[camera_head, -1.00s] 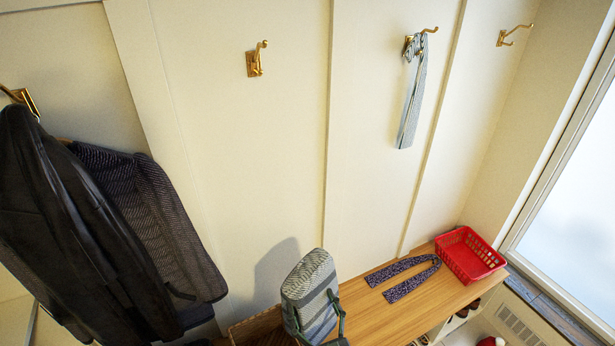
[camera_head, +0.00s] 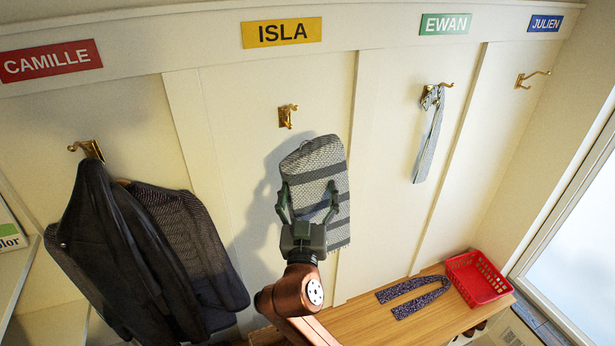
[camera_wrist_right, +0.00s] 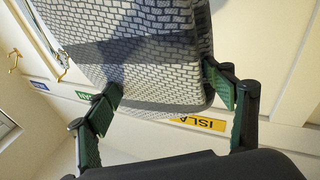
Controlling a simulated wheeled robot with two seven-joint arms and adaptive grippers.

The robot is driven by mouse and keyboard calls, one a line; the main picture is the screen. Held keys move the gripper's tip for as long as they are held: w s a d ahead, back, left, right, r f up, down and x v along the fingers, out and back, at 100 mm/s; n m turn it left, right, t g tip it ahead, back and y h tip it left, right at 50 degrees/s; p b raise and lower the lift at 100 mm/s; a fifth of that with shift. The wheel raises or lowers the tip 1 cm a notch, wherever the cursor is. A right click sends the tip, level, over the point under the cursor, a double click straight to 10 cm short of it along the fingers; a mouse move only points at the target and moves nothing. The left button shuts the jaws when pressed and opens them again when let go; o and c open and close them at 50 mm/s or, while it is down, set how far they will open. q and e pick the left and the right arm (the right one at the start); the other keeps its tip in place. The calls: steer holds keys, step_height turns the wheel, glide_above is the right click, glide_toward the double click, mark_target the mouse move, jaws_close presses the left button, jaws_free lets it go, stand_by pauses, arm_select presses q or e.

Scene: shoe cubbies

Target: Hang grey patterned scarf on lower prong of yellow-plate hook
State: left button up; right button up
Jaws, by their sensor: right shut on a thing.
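The grey patterned scarf (camera_head: 322,158) has pale and dark bands and hangs as a folded bundle in front of the wall. It fills the upper middle of the right wrist view (camera_wrist_right: 150,55). My right gripper (camera_head: 309,203) is shut on it, with one finger on each side, also in the right wrist view (camera_wrist_right: 165,92). The brass hook (camera_head: 287,116) under the yellow ISLA plate (camera_head: 282,32) is bare. The scarf's top edge appears just below this hook; the gap in depth is unclear. My left gripper is not in view.
Dark coats (camera_head: 120,250) hang at left under CAMILLE. A pale scarf (camera_head: 428,140) hangs on the EWAN hook. The JULIEN hook (camera_head: 530,79) is bare. A dark patterned scarf (camera_head: 412,296) and a red basket (camera_head: 477,277) are on the wooden bench (camera_head: 365,318).

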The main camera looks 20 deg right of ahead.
steer(key=shift+a+r, duration=0.1)
steer(key=shift+r, duration=0.2)
steer(key=shift+w, duration=0.1)
steer(key=shift+f, duration=0.1)
steer(key=shift+a+f+b, duration=0.15)
steer(key=shift+b, duration=0.4)
steer(key=shift+w, duration=1.05)
steer(key=w+f+b, duration=0.1)
steer(key=w+b, duration=0.3)
steer(key=w, duration=0.6)
steer(key=shift+w+a+f+b, duration=0.15)
steer(key=shift+a+f+b, duration=0.1)
steer(key=shift+b, duration=0.1)
